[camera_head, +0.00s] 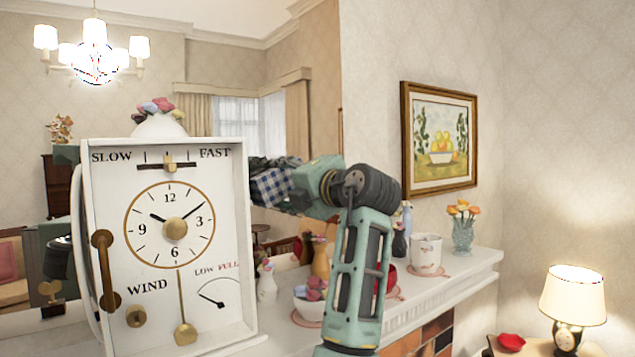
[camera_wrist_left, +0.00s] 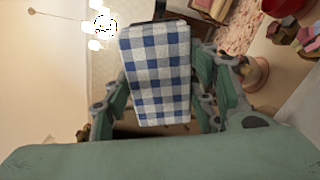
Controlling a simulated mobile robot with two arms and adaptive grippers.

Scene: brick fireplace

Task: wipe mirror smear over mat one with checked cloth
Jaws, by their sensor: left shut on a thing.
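My left gripper (camera_head: 297,186) is shut on the blue-and-white checked cloth (camera_head: 272,187), right of the clock face and in front of the large mirror (camera_head: 235,60). In the left wrist view the cloth (camera_wrist_left: 158,75) hangs flat between the fingers. I cannot tell whether the cloth touches the glass. No smear can be made out on the mirror. Round pinkish mats lie on the mantel, one under a white cup (camera_head: 426,254) and one by a bowl (camera_head: 312,306); which is mat one I cannot tell. My right gripper is not in view.
A big white clock (camera_head: 178,300) fills the left foreground and hides part of the mirror. Vases and a flower glass (camera_head: 463,235) stand on the white mantel (camera_head: 455,278). A framed picture (camera_head: 440,140) hangs at right. A lit lamp (camera_head: 572,295) stands low right.

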